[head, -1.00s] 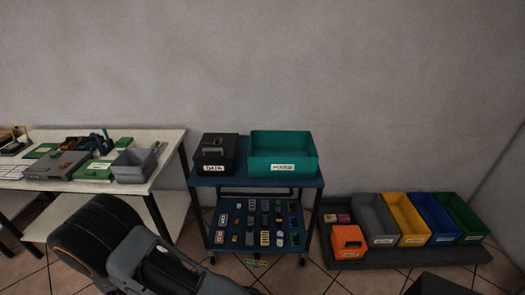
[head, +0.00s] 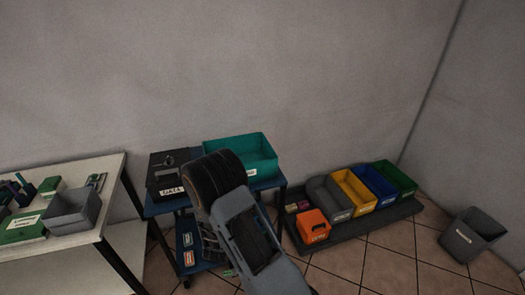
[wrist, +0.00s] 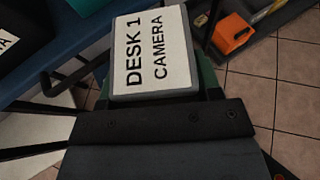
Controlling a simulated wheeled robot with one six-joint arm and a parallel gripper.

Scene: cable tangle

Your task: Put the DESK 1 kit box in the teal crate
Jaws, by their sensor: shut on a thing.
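The DESK 1 kit box (wrist: 152,60) is grey with a white label reading DESK 1 CAMERA. My gripper (wrist: 156,92) is shut on it in the wrist view, with a finger at each side. In the head view my own arm covers the gripper and the box. The teal crate (head: 263,168) stands on top of the blue cart, behind my arm, its left front part hidden. A teal corner (wrist: 90,5) shows at the top of the wrist view, apart from the box.
A black DATA box (head: 166,176) stands left of the teal crate on the cart (head: 154,208). A white table (head: 85,245) with a grey bin is at left. Orange (head: 312,228), grey, yellow, blue and green bins sit low at right. A grey bin (head: 470,238) stands on open floor.

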